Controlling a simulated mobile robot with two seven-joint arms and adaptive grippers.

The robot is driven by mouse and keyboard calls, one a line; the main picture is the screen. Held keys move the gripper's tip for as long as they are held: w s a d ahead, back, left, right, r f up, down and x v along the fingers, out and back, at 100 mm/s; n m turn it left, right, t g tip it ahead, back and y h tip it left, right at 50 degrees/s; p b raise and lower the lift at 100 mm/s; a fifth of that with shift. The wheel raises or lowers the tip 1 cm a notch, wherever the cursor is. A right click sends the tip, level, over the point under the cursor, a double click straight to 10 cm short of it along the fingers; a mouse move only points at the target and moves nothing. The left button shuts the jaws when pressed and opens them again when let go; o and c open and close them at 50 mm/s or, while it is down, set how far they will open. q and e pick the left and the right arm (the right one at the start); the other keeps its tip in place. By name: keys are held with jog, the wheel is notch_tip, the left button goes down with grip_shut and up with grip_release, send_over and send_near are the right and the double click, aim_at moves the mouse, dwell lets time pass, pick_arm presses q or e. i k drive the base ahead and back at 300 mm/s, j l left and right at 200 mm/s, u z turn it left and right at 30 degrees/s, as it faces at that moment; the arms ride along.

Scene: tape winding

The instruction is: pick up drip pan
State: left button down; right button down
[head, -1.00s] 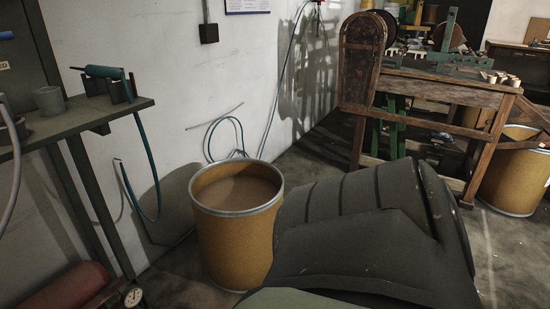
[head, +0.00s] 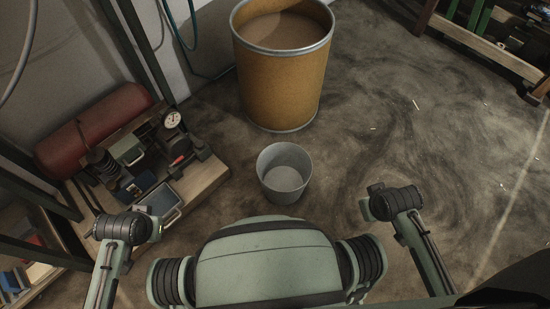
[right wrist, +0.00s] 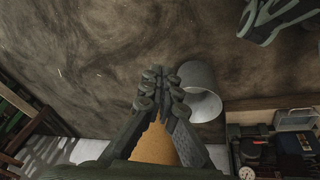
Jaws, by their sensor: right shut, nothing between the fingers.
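A shallow grey rectangular tray with a pale rim, which looks like the drip pan (head: 160,199), lies among tools on a low wooden platform at the left of the head view. My right gripper (right wrist: 164,78) is shut and empty in the right wrist view, in the air and apart from the tray. The head view shows parts of both arms, but neither gripper.
A grey bucket (head: 284,172) stands on the floor right of the wooden platform (head: 208,179). A large tan drum (head: 280,85) stands behind it. A pressure gauge (head: 171,120) and a red cylinder (head: 85,130) are near the tray. Floor on the right is open.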

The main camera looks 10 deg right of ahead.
aim_at(164, 202)
jog(key=z, duration=0.3)
jog(key=u, duration=1.5)
jog(key=j+z, duration=0.85)
jog(key=k, duration=0.05)
